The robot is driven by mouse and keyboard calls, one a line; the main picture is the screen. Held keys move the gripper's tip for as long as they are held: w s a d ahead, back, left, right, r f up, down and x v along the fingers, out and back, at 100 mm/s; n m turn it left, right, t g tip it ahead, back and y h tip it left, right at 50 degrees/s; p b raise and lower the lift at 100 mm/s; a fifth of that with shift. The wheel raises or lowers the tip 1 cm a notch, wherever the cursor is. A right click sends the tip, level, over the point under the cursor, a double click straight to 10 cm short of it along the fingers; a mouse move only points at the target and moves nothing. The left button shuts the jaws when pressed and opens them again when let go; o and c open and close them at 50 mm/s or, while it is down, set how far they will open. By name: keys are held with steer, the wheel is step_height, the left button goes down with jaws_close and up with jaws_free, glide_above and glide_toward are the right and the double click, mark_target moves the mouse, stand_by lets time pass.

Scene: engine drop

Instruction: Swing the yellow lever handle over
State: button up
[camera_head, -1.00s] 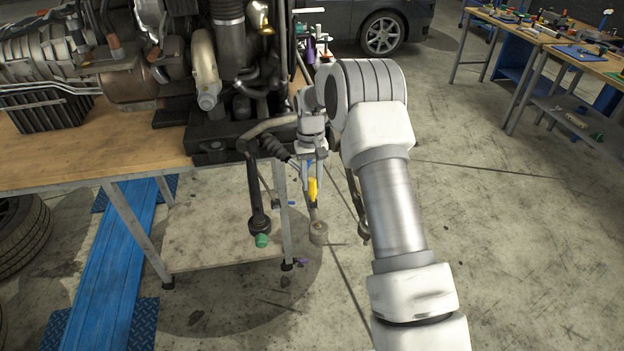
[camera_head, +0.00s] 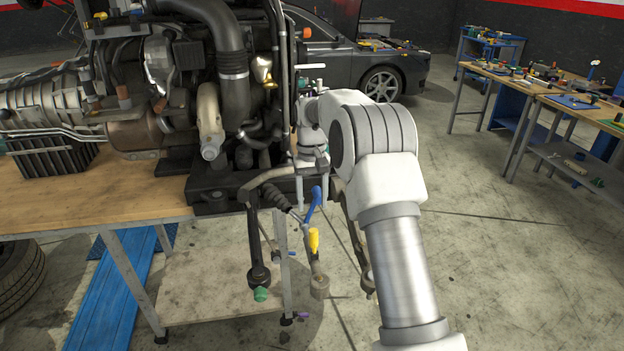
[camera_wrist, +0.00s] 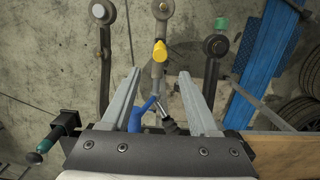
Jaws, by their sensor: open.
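The lever's yellow handle (camera_head: 314,240) hangs in front of the engine stand, below a bent blue lever arm (camera_head: 313,206). In the wrist view the yellow handle (camera_wrist: 160,51) shows beyond the fingertips, roughly centred between them. The blue arm (camera_wrist: 142,113) shows between the fingers, lower in that view. My gripper (camera_wrist: 161,84) is open, with nothing gripped. It is apart from the yellow handle.
The engine (camera_head: 228,90) stands on a wooden-topped bench (camera_head: 90,205) to the left. A black rod with a green end (camera_head: 259,285) and grey link arms (camera_head: 319,285) hang near the handle. The floor at right is clear up to the far workbench (camera_head: 545,90).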

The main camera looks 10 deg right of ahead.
step_height(320, 180, up, 7)
steer(key=shift+w, duration=0.35)
steer(key=shift+r, duration=0.15)
steer(key=s+r+t, duration=0.3)
steer(key=s+r, duration=1)
steer(key=s, duration=0.5)
steer(key=s+f+t, duration=0.2)
steer(key=s+f, duration=0.1)
steer(key=s, duration=0.6)
steer(key=s+f+t+b, duration=0.1)
steer(key=s+f, duration=0.2)
steer(key=s, duration=0.7)
steer(key=shift+s+t, duration=0.25)
steer(key=shift+t, duration=0.15)
